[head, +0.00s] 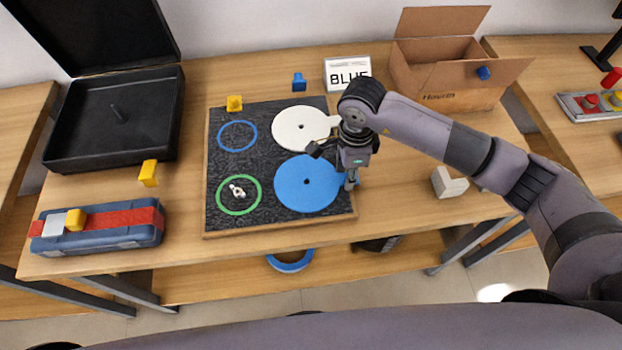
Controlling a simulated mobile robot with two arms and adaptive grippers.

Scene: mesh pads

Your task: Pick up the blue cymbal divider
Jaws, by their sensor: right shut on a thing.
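The blue cymbal divider (300,190) is a flat blue disc with a small dark centre hole. It lies at the front right of the dark board (247,165), apparently flat. My right gripper (349,181) is at the disc's right edge, pointing down, and is shut on that edge. Part of the disc's rim is hidden behind the fingers. My left gripper is not in view.
A white disc (292,127) lies behind the blue one. Blue (222,146) and green (221,204) rings mark the board's left side; a small white piece (237,191) sits inside the green. A "BLUE" sign (346,72), cardboard box (440,80) and black case (75,130) stand around.

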